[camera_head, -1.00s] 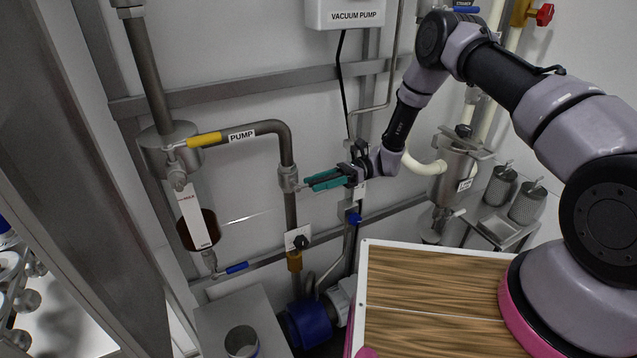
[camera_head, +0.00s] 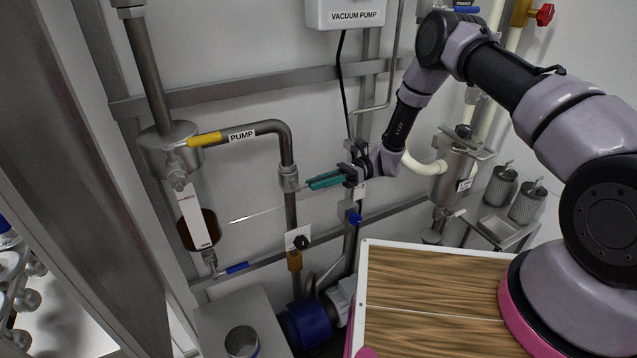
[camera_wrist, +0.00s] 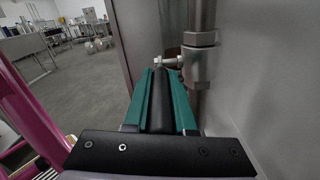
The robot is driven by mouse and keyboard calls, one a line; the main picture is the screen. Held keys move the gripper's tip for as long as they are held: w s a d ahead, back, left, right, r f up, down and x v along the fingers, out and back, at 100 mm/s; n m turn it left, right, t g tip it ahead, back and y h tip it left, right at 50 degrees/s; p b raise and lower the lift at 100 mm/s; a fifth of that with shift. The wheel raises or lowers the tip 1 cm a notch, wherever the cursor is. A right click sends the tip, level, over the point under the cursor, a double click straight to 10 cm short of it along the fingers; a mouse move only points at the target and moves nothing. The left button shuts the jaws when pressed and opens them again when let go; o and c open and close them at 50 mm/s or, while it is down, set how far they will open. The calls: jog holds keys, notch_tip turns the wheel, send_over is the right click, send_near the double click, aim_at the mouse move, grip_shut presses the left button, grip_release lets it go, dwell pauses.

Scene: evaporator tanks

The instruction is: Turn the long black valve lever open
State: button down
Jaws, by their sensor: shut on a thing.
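The long black valve lever (camera_wrist: 161,102) lies lengthwise between my teal fingers in the wrist view. Its far end meets a small metal stem beside the steel valve body (camera_wrist: 199,66) on the vertical pipe. My gripper (camera_wrist: 162,72) is shut on the lever, with one finger along each side. In the head view my gripper (camera_head: 311,184) reaches left to the valve body (camera_head: 289,178), below the bend of the PUMP pipe. The lever is mostly hidden by the fingers there.
A yellow-handled valve (camera_head: 204,139) sits on the PUMP pipe to the left. A black knob (camera_head: 301,242) and a blue pump (camera_head: 307,325) are below. A wall rail (camera_head: 250,84) runs behind. In the wrist view, a wall stands close on the right and open floor shows left.

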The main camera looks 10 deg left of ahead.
dwell(0.9)
jog(key=shift+f+g+y, duration=0.7)
jog(key=shift+g+y, duration=0.1)
jog(key=shift+y, duration=0.2)
jog(key=shift+s+a+f+g+y, duration=0.1)
jog(key=shift+a+f+g+y, duration=0.1)
jog(key=shift+f+g+y, duration=0.4)
jog(key=shift+s+a+f+g+y, duration=0.15)
jog(key=shift+f+g+y, duration=0.2)
jog(key=shift+y, duration=0.45)
jog(key=shift+r, duration=0.1)
jog(key=c, duration=0.8)
grip_release()
jog(key=shift+o, duration=0.2)
jog(key=v, duration=1.1)
